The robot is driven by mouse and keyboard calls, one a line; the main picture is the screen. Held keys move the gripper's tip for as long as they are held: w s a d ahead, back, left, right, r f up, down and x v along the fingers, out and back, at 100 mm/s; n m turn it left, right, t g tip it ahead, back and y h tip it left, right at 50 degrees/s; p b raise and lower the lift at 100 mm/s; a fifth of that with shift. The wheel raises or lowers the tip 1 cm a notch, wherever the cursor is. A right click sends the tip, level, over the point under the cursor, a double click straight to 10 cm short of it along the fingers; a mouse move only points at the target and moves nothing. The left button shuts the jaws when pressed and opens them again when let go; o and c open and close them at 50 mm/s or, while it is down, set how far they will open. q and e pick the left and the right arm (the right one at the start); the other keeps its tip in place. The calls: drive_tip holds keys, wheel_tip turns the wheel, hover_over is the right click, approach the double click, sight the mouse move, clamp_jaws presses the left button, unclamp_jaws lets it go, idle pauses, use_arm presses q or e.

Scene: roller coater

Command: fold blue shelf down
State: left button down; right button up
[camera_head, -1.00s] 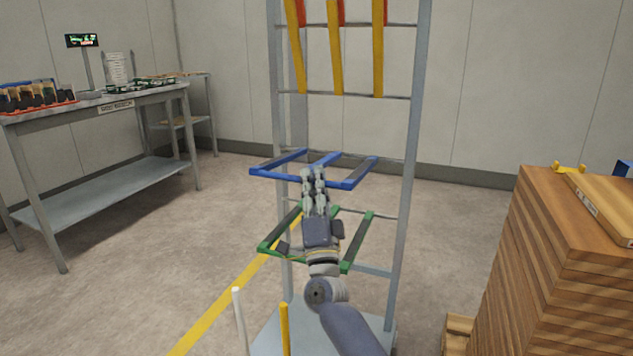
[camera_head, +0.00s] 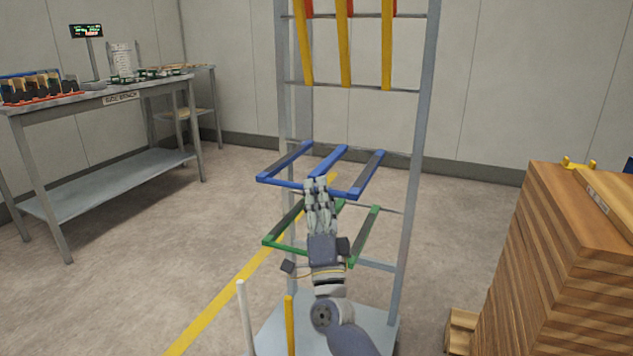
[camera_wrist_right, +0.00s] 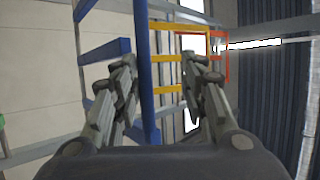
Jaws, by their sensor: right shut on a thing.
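The blue shelf (camera_head: 368,175) is an open frame with several bars, folded out roughly level from the grey rack (camera_head: 413,150). It sits above the green shelf (camera_head: 363,236), also folded out. My right gripper (camera_head: 317,184) is at the middle of the blue shelf's front bar, reaching it from the front. In the right wrist view, a blue bar (camera_wrist_right: 144,70) runs between its two fingers (camera_wrist_right: 158,62), and the gripper is shut on the shelf. The fingers hide part of the front bar. My left gripper is not in view.
Yellow shelves (camera_head: 344,45) hang steeply higher on the rack. A white post (camera_head: 244,315) and a yellow post (camera_head: 290,325) stand at the rack's base. A stack of wooden boards (camera_head: 540,250) is at right, a workbench (camera_head: 100,105) at left.

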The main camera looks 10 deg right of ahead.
drive_tip(key=v, duration=0.7)
drive_tip(key=shift+s+a, duration=0.3)
